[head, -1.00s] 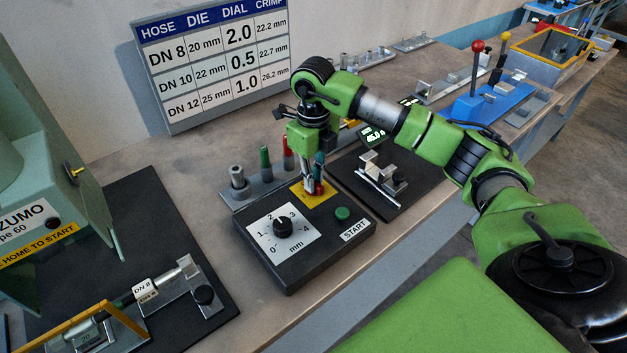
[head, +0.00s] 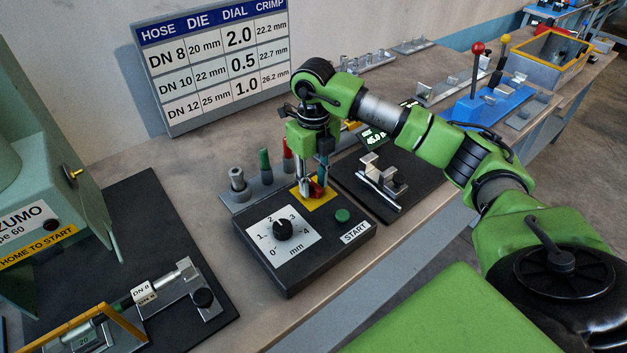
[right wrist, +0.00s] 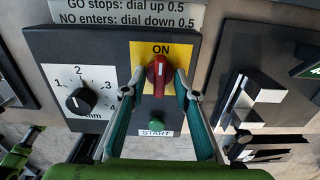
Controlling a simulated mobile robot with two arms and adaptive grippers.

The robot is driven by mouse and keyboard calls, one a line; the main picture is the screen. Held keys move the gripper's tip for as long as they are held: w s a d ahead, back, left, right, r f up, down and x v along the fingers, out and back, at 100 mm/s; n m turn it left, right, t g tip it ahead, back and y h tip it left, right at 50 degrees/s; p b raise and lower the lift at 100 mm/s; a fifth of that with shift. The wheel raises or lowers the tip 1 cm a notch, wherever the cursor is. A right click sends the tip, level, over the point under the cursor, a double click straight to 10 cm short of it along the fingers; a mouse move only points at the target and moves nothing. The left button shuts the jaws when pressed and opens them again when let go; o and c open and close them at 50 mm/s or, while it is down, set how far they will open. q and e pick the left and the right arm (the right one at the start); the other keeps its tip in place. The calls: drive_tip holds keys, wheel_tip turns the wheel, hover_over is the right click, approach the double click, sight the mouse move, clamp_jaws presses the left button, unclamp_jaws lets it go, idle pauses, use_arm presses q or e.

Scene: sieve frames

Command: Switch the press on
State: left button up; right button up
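The press switch is a red rotary knob (right wrist: 158,76) on a yellow plate (right wrist: 139,55) marked ON, on the black control box (right wrist: 60,50). In the right wrist view its white line points up toward the word ON. My right gripper (right wrist: 159,84) is open, with one finger on each side of the knob and a small gap to each. In the head view my right gripper (head: 312,186) points down at the red knob (head: 316,190) and partly hides it and the yellow plate (head: 326,201).
Die pegs (head: 264,168) stand behind the box. A black mat with a metal gauge (head: 383,178) lies right. The green press (head: 40,170) stands left.

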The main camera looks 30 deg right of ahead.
sight(314, 184)
drive_tip(key=shift+r, duration=0.1)
wheel_tip(314, 184, up, 12)
idle(0.6)
idle(0.4)
